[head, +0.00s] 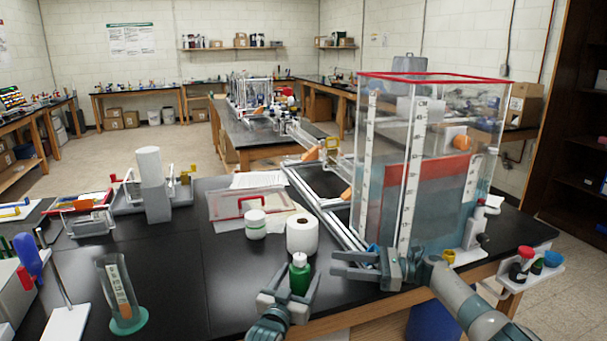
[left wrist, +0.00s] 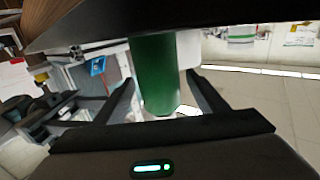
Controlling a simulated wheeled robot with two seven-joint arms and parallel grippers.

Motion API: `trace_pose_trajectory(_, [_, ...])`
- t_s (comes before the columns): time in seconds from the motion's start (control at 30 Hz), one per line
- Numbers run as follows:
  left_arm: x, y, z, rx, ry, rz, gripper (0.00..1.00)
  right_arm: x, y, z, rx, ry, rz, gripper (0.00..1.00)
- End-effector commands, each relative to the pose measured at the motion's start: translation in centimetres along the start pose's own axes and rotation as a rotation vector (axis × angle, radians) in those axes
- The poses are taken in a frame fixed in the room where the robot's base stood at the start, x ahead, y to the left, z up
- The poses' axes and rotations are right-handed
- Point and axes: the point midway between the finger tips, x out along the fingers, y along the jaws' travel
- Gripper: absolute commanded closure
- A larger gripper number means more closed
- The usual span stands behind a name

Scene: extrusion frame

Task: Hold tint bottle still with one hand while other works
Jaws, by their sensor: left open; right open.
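The tint bottle (head: 300,277), green with a pale cap, stands upright near the front edge of the black bench. My left gripper (head: 290,285) is open, its fingers on either side of the bottle. In the left wrist view the green bottle (left wrist: 155,75) shows between the two spread fingers (left wrist: 160,95); I cannot tell whether either finger touches it. My right gripper (head: 335,264) is open and empty, to the right of the bottle and in front of the clear tank (head: 405,170), its fingers pointing left.
A white roll (head: 302,234) and a white jar (head: 255,224) stand behind the bottle. A metal extrusion frame (head: 325,215) runs beside the tank. A graduated cylinder (head: 118,290) stands at left. The bench between cylinder and bottle is clear.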

Motion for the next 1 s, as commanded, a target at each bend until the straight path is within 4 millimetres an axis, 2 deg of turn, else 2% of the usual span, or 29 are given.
trace_pose_trajectory(0.17, [-0.6, 0.0, 0.1, 0.000, -0.001, 0.000, 0.34, 0.0, 0.0, 0.0, 0.000, 0.000, 0.000, 0.54])
trace_pose_trajectory(0.37, [-2.4, 0.0, 0.1, 0.000, -0.001, 0.000, 0.34, 0.0, 0.0, 0.0, 0.000, 0.000, 0.000, 0.54])
trace_pose_trajectory(0.8, [-9.4, 0.0, 0.1, 0.000, -0.001, 0.000, 0.34, 0.0, 0.0, 0.0, 0.000, 0.000, 0.000, 0.54])
trace_pose_trajectory(1.0, [-11.4, 0.0, 0.1, 0.000, -0.002, 0.000, 0.34, 0.0, 0.0, 0.0, 0.000, 0.000, 0.000, 0.54])
